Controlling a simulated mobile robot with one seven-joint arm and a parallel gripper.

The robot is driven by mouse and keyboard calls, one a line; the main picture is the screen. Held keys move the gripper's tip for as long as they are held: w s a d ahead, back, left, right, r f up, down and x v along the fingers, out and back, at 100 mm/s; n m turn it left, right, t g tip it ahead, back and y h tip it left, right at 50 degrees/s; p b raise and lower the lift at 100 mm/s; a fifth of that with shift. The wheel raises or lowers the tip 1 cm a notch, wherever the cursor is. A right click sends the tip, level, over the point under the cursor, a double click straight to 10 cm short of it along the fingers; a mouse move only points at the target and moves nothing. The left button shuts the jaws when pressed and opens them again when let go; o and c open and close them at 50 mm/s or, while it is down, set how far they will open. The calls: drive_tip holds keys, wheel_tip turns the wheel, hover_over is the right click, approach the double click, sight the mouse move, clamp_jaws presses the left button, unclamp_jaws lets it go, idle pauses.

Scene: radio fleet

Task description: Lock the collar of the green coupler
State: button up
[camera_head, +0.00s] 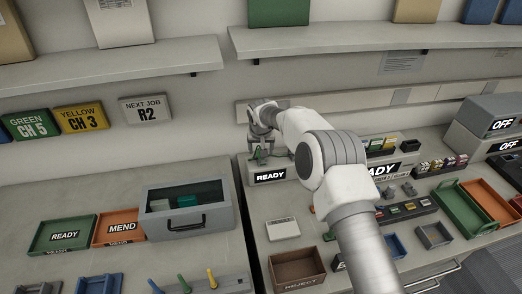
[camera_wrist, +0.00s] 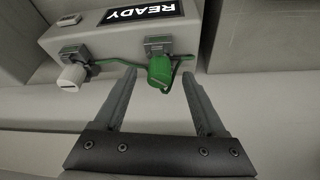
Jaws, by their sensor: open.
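The green coupler (camera_wrist: 159,72) shows in the wrist view on the front of a grey box (camera_wrist: 90,45), with a green cable running to it. In the head view the green part (camera_head: 258,155) is small and partly covered by my gripper (camera_head: 262,145). My gripper (camera_wrist: 155,100) is open in the wrist view, its two fingers on either side of and just short of the green coupler. I cannot tell whether they touch it. A white coupler (camera_wrist: 72,75) sits to the left on the same box. The collar's lock state cannot be made out.
The box carries a READY sign (camera_head: 270,176). A wall shelf (camera_head: 110,65) is behind. On the bench are a glass-fronted case (camera_head: 187,208), a brown reject bin (camera_head: 298,269), green and orange trays, and radios at the right.

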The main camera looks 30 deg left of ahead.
drive_tip(key=shift+w+a+f, duration=0.1)
drive_tip(key=shift+w+f, duration=0.1)
drive_tip(key=shift+f, duration=0.45)
clamp_jaws()
